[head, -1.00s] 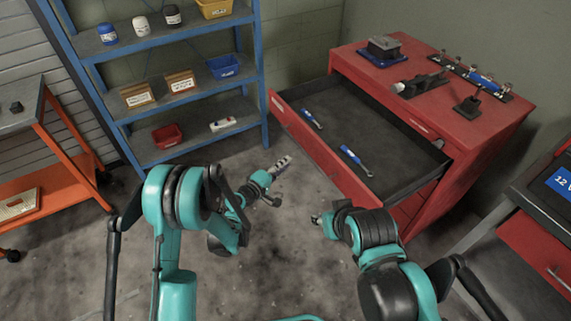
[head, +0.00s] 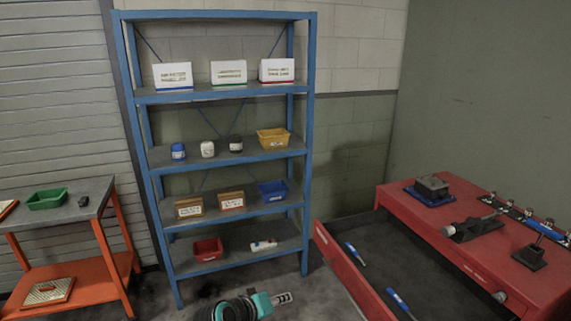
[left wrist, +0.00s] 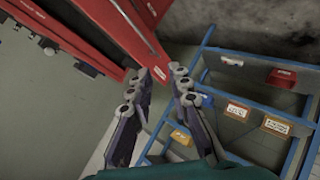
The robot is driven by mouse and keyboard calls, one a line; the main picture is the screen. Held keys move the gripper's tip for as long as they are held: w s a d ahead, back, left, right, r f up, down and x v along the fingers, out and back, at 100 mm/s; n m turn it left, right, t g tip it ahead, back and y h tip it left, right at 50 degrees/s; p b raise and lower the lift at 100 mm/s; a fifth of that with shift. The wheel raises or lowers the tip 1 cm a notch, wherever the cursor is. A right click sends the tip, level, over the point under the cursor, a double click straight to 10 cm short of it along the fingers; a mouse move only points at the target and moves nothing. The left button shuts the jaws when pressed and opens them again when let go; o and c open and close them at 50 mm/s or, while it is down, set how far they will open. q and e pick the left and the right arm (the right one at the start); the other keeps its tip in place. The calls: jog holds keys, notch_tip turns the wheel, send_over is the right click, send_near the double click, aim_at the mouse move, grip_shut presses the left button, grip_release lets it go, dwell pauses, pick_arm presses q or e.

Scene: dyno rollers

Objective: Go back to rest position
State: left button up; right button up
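My left gripper (head: 283,298) shows at the bottom edge of the head view, on the floor side in front of the blue shelf (head: 309,180). In the left wrist view my left gripper (left wrist: 159,74) has its two fingers apart with nothing between them. Most of my left arm is below the head view. My right gripper is in neither view. The red tool cabinet (head: 405,203) stands at the right with its top drawer (head: 345,270) pulled out. Two blue-handled tools lie in the drawer, one farther back (head: 355,254) and one nearer (head: 400,304).
The shelf holds white boxes, jars and bins, including a yellow bin (head: 272,139) and a red bin (head: 207,249). An orange cart (head: 100,275) stands at the left. The open drawer juts out towards the shelf.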

pick_arm(q)
jog(key=s+a+m+g+y, duration=0.1)
jog(key=s+a+y, duration=0.5)
jog(key=s+a, duration=1)
jog(key=s+m, duration=0.1)
jog(key=s, duration=0.3)
jog(key=shift+a+f+m+g, duration=0.2)
jog(key=shift+m+g, duration=0.1)
jog(key=shift+g, duration=0.1)
